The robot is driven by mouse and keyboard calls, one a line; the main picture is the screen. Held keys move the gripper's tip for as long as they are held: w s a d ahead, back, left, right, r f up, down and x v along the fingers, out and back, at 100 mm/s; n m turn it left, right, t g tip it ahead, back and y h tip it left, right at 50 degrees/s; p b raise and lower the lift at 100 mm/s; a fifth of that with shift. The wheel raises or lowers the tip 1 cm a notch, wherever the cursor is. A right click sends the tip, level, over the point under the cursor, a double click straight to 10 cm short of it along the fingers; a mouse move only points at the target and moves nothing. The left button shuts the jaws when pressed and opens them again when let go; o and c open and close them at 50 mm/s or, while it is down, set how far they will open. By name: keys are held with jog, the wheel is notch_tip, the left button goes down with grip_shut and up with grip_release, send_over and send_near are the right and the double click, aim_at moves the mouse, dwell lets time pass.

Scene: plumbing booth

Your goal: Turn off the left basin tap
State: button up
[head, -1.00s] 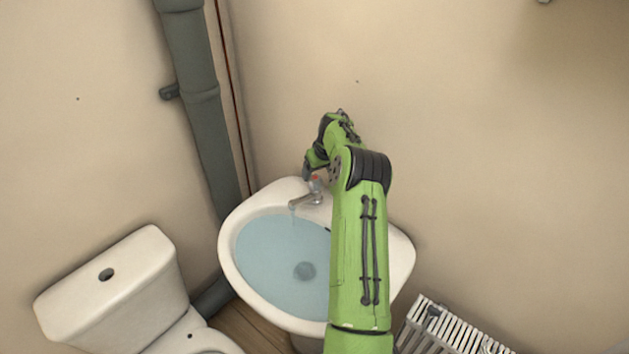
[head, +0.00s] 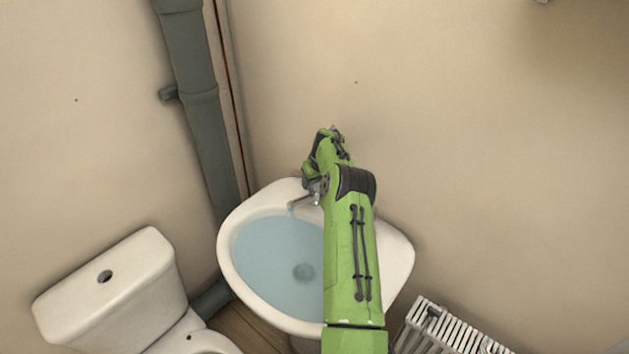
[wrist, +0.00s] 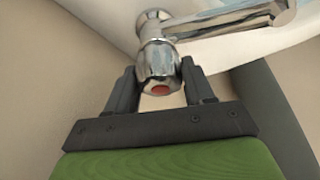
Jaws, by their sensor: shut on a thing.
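The basin tap (head: 303,201) is chrome and stands on the back rim of the white basin (head: 228,262). In the wrist view the tap's round knob (wrist: 157,66) has a red mark on its end, and its spout (wrist: 235,24) reaches to the right. My gripper (wrist: 160,82) has one dark finger on each side of the knob and is shut on it. In the head view my gripper (head: 313,188) is at the tap and my arm covers part of the basin. I cannot tell clearly whether water runs from the spout.
Bluish water (head: 275,255) stands in the basin. A white toilet (head: 110,290) is at the lower left. A grey pipe (head: 205,125) runs down the wall behind. A white radiator (head: 455,330) is at the lower right. The wall right of my arm is bare.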

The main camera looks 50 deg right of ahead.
jog(key=shift+m+h+b, duration=0.4)
jog(key=shift+m, duration=0.7)
jog(key=m+g+h, duration=0.1)
jog(key=m, duration=0.2)
jog(key=m+p, duration=0.1)
jog(key=m, duration=0.1)
jog(key=m+g+h+p, duration=0.1)
jog(key=m, duration=0.1)
jog(key=shift+m+g, duration=0.3)
jog(key=shift+m, duration=0.1)
jog(key=shift+m+p, duration=0.35)
jog(key=shift+m, duration=0.05)
jog(key=o, duration=1)
jog(key=shift+a, duration=0.1)
jog(key=shift+r, duration=0.1)
